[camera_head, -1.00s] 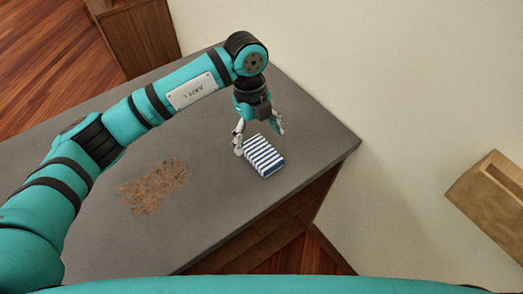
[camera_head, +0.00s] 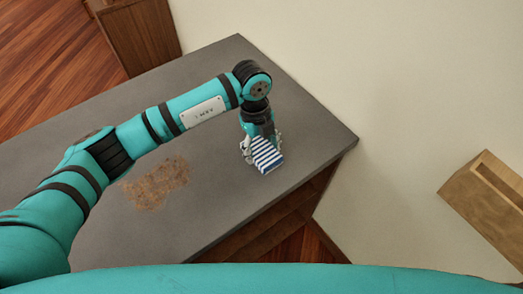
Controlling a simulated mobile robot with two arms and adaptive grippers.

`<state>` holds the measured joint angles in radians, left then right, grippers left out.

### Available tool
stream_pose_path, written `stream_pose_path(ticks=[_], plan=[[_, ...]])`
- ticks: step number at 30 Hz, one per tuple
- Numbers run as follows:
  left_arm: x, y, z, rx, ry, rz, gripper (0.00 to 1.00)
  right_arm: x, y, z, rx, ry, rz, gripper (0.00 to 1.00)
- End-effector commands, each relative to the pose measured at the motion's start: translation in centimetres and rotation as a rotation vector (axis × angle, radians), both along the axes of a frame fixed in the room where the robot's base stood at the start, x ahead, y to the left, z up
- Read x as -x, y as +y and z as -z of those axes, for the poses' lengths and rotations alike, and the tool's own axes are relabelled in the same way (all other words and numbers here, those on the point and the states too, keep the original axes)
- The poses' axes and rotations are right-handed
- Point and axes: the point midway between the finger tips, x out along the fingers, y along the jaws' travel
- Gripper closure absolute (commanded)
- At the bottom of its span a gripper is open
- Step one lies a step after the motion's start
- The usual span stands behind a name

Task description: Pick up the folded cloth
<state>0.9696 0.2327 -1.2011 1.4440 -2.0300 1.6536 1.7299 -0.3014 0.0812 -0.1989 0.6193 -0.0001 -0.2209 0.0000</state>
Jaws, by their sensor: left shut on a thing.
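The folded cloth (camera_head: 267,157) has blue and white stripes. It is on the grey tabletop near the table's right-hand side, as far as the head view shows. My left gripper (camera_head: 261,145) reaches down over its far end, with one finger on each side. The fingers are closed on the cloth, and the gripper hides its far end. I cannot tell whether the cloth is clear of the surface. My right gripper is not in view.
The grey table (camera_head: 110,245) has a brown, rough stain or crumb patch (camera_head: 157,184) left of the cloth. Open shelves (camera_head: 270,225) show below its near edge. A pale wall stands behind, with a wooden box (camera_head: 485,205) at the right. A wooden cabinet (camera_head: 137,35) stands at the back left.

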Motion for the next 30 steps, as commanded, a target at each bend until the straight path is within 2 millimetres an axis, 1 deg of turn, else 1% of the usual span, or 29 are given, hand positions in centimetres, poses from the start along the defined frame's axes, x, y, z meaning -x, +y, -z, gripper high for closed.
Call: stream_pose_path(ticks=[1, 4, 14, 19, 23, 29, 30], plan=[[0.0, 0.0, 0.0, 0.000, 0.000, 0.000, 0.57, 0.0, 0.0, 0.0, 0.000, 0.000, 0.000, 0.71], [0.0, 0.0, 0.0, 0.000, 0.000, 0.000, 0.70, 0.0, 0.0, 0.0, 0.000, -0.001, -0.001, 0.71], [-0.1, 0.0, -0.3, 0.002, -0.001, 0.000, 0.70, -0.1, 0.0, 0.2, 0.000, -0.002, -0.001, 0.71], [-0.1, 0.0, -1.5, 0.001, -0.004, 0.002, 0.70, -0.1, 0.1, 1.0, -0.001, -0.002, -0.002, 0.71], [-0.1, 0.0, -3.4, 0.002, -0.006, 0.002, 0.70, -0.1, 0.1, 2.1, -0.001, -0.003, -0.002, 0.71], [4.4, 1.3, -3.6, 0.001, -0.001, 0.005, 0.70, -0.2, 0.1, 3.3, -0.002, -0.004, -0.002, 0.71], [5.4, 1.6, -3.6, 0.002, -0.002, 0.005, 0.70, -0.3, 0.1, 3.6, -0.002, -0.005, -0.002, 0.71]])
